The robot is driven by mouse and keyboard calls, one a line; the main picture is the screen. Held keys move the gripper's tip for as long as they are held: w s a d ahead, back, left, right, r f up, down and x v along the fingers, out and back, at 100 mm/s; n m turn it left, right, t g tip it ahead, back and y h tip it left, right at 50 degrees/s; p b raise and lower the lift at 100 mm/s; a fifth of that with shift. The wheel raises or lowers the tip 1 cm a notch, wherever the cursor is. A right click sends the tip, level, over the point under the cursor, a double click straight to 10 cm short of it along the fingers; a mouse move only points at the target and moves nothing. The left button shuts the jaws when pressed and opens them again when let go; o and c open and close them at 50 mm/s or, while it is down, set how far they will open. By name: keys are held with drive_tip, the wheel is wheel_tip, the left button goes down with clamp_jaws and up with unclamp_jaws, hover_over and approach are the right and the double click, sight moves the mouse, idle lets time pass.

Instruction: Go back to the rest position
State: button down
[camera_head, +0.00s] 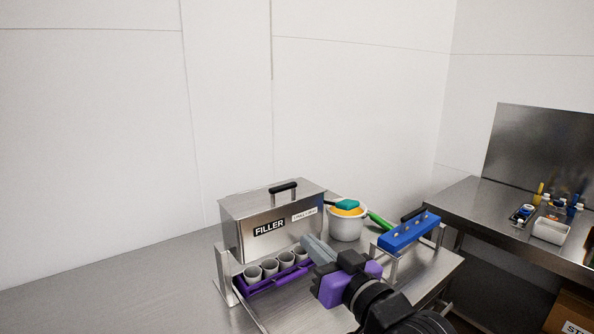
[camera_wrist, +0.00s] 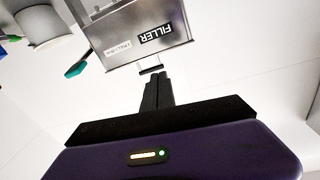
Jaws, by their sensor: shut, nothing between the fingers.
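My gripper (camera_head: 308,243) is shut and empty, with its grey fingers pressed together. In the head view it is in front of the right end of the steel filler box (camera_head: 245,228), and I cannot tell how far apart they are. In the wrist view, the shut fingers (camera_wrist: 158,84) point toward the filler (camera_wrist: 135,30), which appears upside down with its black handle (camera_wrist: 151,69) just beyond the fingertips in the picture.
Several white cups (camera_head: 253,273) stand in a purple tray (camera_head: 262,284) under the filler. A white pot (camera_head: 345,229) with orange contents and a teal spatula (camera_head: 343,204) stands behind, and a blue bar (camera_head: 408,232) sits right. A second steel table (camera_head: 480,210) holds small items.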

drive_tip(key=s+d+f+m+t+h, duration=0.2)
drive_tip(key=s+d+f+m+h, duration=0.15)
drive_tip(key=s, duration=0.35)
drive_tip(key=s+d+f+m+t+h, duration=0.1)
drive_tip(key=s+d+f+m+h, duration=0.2)
drive_tip(key=s, duration=0.4)
drive_tip(key=s+d+f+m+t+h, duration=0.2)
drive_tip(key=s+d+h, duration=0.1)
drive_tip(key=s+d, duration=0.3)
drive_tip(key=s+d+f+n+g, duration=0.1)
drive_tip(key=s+f+g, duration=0.1)
drive_tip(key=s, duration=0.7)
drive_tip(key=s+d+f+n+g, duration=0.1)
drive_tip(key=s+d+f+g, duration=0.1)
drive_tip(key=s+f, duration=0.3)
drive_tip(key=s+d+f+n+g, duration=0.1)
drive_tip(key=s+f+n+g, duration=0.1)
drive_tip(key=s, duration=1.2)
drive_tip(key=shift+d+f, duration=0.25)
drive_tip(key=shift+f, duration=0.4)
